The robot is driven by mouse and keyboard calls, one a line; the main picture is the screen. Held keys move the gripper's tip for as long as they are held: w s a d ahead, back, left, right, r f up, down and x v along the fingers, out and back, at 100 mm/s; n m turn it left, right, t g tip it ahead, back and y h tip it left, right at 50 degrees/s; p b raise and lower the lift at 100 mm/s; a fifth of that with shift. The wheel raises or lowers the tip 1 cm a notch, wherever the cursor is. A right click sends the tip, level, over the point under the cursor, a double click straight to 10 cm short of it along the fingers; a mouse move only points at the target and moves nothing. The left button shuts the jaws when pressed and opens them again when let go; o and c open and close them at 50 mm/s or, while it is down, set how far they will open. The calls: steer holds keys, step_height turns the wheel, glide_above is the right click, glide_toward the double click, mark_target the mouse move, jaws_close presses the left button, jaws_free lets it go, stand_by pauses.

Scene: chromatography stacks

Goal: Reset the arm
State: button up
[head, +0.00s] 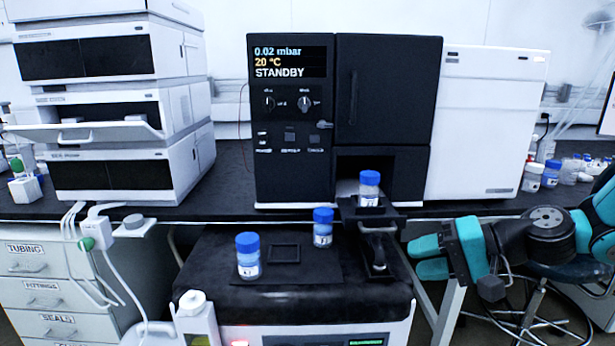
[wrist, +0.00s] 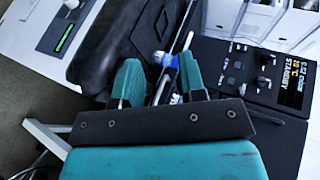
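My arm reaches in from the right in the head view, its teal-fingered gripper (head: 428,257) beside the black-topped unit. My gripper is also in the wrist view (wrist: 160,70), where its two fingers stand apart with nothing held between them. A blue-capped vial (head: 369,190) stands upright on the pulled-out tray (head: 393,213) of the black instrument. Two more blue-capped vials, one at the middle (head: 323,228) and one at the left (head: 248,257), stand upright on the black top. In the wrist view, blue caps show beyond the fingers, partly hidden by them.
The black instrument (head: 387,95) reads "STANDBY", with its lower bay open. A stacked white unit (head: 130,173) has an open drawer (head: 85,132) at left. Bottles (head: 550,174) crowd the bench at right. A stool (head: 545,290) stands below my arm.

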steer(key=s+a+r+n+g+h, duration=0.2)
steer(key=s+n, duration=0.1)
steer(key=s, duration=0.4)
steer(key=s+a+r+n+g+h, duration=0.1)
steer(key=s+a+n+h, duration=0.2)
steer(key=s, duration=0.4)
steer(key=s+a+r+n+g+h, duration=0.1)
steer(key=s+r+n+g+h, duration=0.1)
steer(key=s+n, duration=0.35)
step_height(320, 180, up, 18)
steer(key=s+m+p, duration=0.1)
steer(key=p, duration=1.7)
steer(key=shift+s+r+h+p, duration=0.15)
steer(key=shift+s+h+p, duration=0.15)
steer(key=shift+s+p, duration=0.05)
